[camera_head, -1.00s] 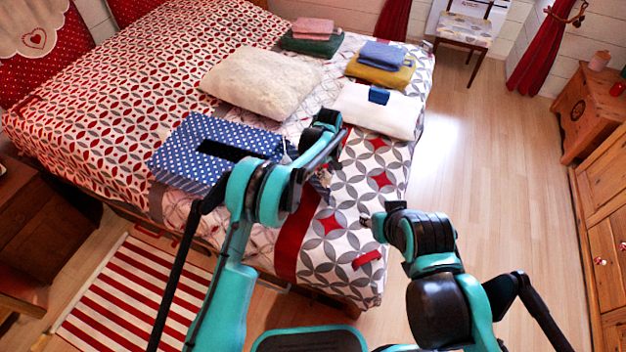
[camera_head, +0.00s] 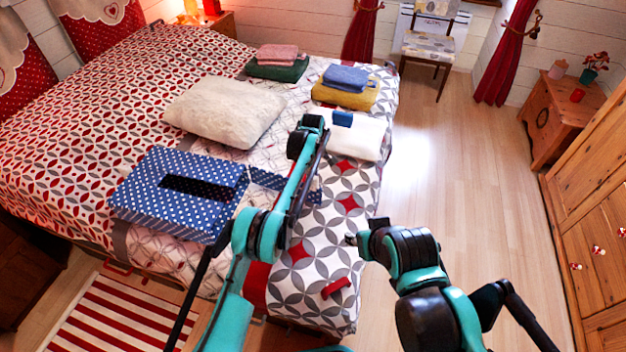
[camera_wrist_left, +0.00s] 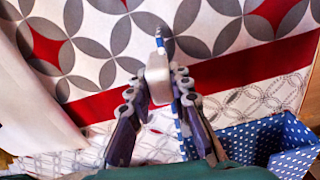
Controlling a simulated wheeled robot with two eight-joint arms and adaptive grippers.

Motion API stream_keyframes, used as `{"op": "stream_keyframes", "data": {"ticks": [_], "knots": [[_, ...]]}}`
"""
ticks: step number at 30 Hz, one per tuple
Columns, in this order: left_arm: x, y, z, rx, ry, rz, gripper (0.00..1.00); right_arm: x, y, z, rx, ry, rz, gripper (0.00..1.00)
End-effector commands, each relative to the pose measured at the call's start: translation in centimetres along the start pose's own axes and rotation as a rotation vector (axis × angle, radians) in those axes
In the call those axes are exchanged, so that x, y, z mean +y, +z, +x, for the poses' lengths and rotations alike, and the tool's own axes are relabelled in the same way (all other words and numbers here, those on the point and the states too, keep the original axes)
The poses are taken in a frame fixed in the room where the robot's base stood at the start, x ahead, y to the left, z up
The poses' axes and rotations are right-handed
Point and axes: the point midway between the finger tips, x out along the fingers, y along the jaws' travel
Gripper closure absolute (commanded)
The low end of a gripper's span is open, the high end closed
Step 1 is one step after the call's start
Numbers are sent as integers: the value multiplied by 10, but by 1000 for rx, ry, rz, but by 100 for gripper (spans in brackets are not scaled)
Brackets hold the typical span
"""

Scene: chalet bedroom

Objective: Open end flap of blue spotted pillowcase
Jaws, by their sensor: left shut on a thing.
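The blue pillowcase with white spots (camera_head: 150,215) lies on the near left part of the bed, with a dark opening (camera_head: 195,186) in its top. A spotted flap (camera_head: 267,179) stretches right from it and passes behind my left arm. In the left wrist view the pillowcase (camera_wrist_left: 275,137) stands open at lower right. My left gripper (camera_wrist_left: 160,83) is shut there on a thin blue-and-white edge of the flap (camera_wrist_left: 159,42). In the head view my left arm hides its fingertips. My right gripper (camera_head: 352,240) is beside the bed's right edge, apart from the pillowcase; its fingers are too small to judge.
A cream pillow (camera_head: 222,112) lies behind the pillowcase. A white folded cloth (camera_head: 362,143) with a small blue piece, a mustard and blue stack (camera_head: 345,95), and a green and pink stack (camera_head: 277,72) lie farther back. The floor (camera_head: 460,180) right of the bed is clear.

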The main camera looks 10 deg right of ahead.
Motion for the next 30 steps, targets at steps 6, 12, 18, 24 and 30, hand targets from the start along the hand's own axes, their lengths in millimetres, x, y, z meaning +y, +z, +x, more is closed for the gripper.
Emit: {"op": "stream_keyframes", "data": {"ticks": [6, 12, 18, 24, 30], "knots": [[0, -1, 0, 1, 0, -2, 100, 0, 0, 0, 0, 0, 0, 60], [0, 0, 0, 0, 0, -1, 59, 0, 0, 0, 0, 0, 0, 60], [0, 0, 0, 0, 0, 0, 59, 0, 0, 0, 0, 0, 0, 60], [0, 0, -7, 0, 0, 0, 59, 0, 0, 0, 0, 0, 0, 60], [0, 0, -44, 0, 0, 0, 59, 0, 0, 0, 0, 0, 0, 60]]}}
